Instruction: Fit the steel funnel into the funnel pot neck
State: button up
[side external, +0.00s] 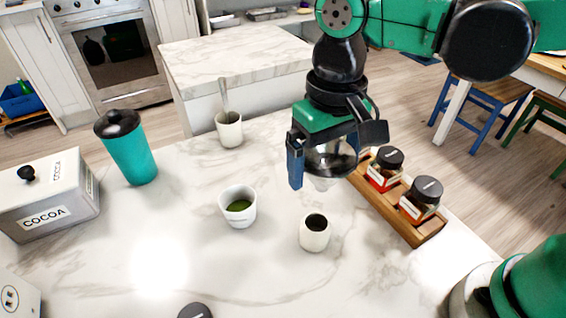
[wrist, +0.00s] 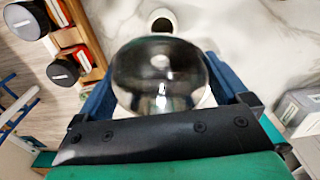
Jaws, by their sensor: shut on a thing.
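The steel funnel (side external: 331,160) is shiny and round-mouthed, with its lower part tapering below my gripper in the side view. My gripper (side external: 335,152) is shut on it, the blue fingers on either side. In the wrist view the funnel (wrist: 158,75) fills the middle between the fingers, its wide mouth facing the camera. A small white pot with a dark round opening (side external: 314,239), apparently the funnel pot, stands upright on the counter below the funnel. The wrist view shows this pot (wrist: 163,15) beyond the funnel, partly hidden by it. The funnel is held above the pot, apart from it.
A wooden rack (side external: 419,232) with dark-lidded jars stands to the right. A white cup with green contents (side external: 238,212) is left of the pot, and another holding a utensil (side external: 230,133) is behind. A teal tumbler (side external: 131,153) and cocoa box (side external: 50,201) stand at left.

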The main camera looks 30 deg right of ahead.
aim_at(322, 184)
jog(key=shift+s+a, duration=0.3)
jog(key=shift+s, duration=0.05)
jog(key=shift+f, duration=0.1)
jog(key=shift+f, duration=2.85)
jog(key=shift+w+f, duration=0.1)
jog(key=shift+f, duration=1.45)
jog(key=o, duration=1.4)
jog(key=shift+c, duration=0.2)
jog(key=shift+r, duration=2.8)
